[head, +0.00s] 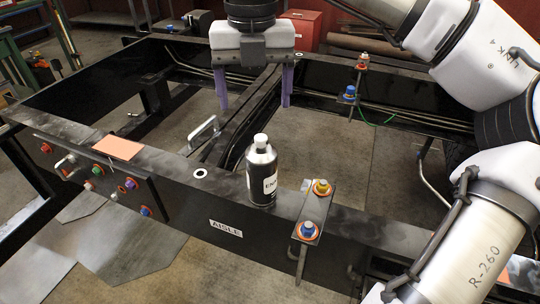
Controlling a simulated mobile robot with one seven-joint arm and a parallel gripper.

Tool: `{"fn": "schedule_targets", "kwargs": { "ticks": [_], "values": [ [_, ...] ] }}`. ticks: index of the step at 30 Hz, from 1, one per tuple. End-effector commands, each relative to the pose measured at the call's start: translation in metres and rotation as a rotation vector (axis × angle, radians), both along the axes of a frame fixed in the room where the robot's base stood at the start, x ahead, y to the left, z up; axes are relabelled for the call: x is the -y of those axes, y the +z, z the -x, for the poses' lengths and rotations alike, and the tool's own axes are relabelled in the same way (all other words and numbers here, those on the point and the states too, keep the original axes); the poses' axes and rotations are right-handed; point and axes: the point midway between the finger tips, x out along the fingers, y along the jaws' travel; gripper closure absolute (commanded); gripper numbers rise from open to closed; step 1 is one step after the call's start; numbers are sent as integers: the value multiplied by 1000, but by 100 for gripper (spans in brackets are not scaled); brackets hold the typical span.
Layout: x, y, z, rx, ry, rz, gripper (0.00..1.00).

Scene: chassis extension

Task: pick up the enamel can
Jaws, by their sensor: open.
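The enamel can (262,174) is a dark cylinder with a white cap and a white label with partly visible lettering. It stands upright on the near black rail of the chassis frame. My gripper (254,100) hangs above and behind the can, with its two purple fingers spread apart and pointing down. The fingers are empty and do not touch the can. The can is fully in view except its far side.
A bracket with orange and blue bolts (309,218) stands just right of the can. A metal handle (204,131) sits behind left, and an orange plate (118,147) lies on the rail at left. Another bolted bracket (350,97) is on the far rail. The frame has open gaps.

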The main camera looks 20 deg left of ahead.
Motion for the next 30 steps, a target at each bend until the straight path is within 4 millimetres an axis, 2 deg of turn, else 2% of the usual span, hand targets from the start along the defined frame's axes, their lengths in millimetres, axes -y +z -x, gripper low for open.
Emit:
{"fn": "schedule_targets", "kwargs": {
  "ticks": [4,12,22,30],
  "values": [
    [1,-17,0,-2,-1,4,21],
    [2,-68,0,-2,0,2,21],
    [5,-94,2,-3,0,1,21],
    [10,-131,3,-1,0,-1,21]
  ]
}}
